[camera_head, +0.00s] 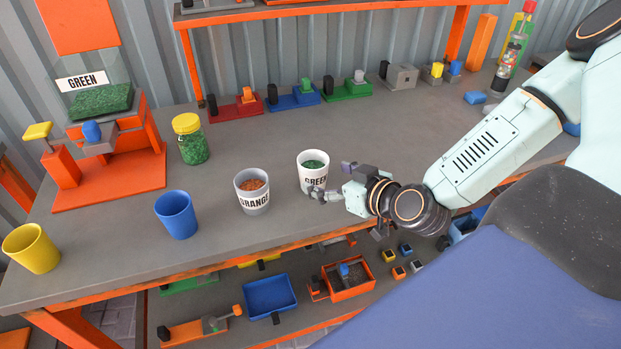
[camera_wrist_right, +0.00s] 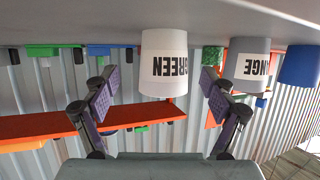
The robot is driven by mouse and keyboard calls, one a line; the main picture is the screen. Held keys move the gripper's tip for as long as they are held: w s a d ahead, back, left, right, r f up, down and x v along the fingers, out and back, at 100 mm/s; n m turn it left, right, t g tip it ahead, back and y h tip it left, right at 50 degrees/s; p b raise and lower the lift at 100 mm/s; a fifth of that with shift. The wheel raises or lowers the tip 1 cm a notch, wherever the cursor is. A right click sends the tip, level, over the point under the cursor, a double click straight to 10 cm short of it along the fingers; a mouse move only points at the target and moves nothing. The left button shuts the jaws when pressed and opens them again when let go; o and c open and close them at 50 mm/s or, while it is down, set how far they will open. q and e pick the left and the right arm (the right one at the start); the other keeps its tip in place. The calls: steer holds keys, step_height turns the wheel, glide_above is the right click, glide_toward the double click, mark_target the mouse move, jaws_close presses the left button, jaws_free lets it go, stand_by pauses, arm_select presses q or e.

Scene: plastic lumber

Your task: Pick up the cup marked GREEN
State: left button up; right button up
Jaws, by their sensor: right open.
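The white cup marked GREEN (camera_head: 313,172) stands upright on the grey workbench with green granules inside. My right gripper (camera_head: 335,182) is at its right side, with the fingers open and pointing at it. In the right wrist view the cup marked GREEN (camera_wrist_right: 163,65) appears upside down, between and beyond the two open fingers of the right gripper (camera_wrist_right: 160,95). I cannot tell whether a finger touches the cup. My left gripper is not in view.
A grey cup marked ORANGE (camera_head: 252,192) with orange granules stands just left. A blue cup (camera_head: 177,214), a yellow cup (camera_head: 31,248) and a yellow-lidded jar (camera_head: 190,139) stand farther left. An orange stand (camera_head: 125,175) carries a GREEN label. Small coloured devices line the back.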

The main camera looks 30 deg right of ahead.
mark_target(321, 177)
steer(key=shift+w+f+b, duration=0.25)
steer(key=shift+w+b, duration=0.05)
steer(key=shift+w, duration=0.1)
steer(key=shift+w+a+f+b, duration=0.25)
steer(key=shift+w+b, duration=0.15)
steer(key=shift+b, duration=0.2)
steer(key=shift+w+a+f+b, duration=0.2)
steer(key=shift+w+b, duration=0.2)
steer(key=shift+b, duration=0.15)
steer(key=shift+b+x, duration=0.65)
steer(key=shift+x, duration=0.7)
steer(key=shift+r, duration=0.1)
steer(key=shift+r, duration=0.1)
steer(key=shift+w+d, duration=0.1)
steer(key=c, duration=1.3)
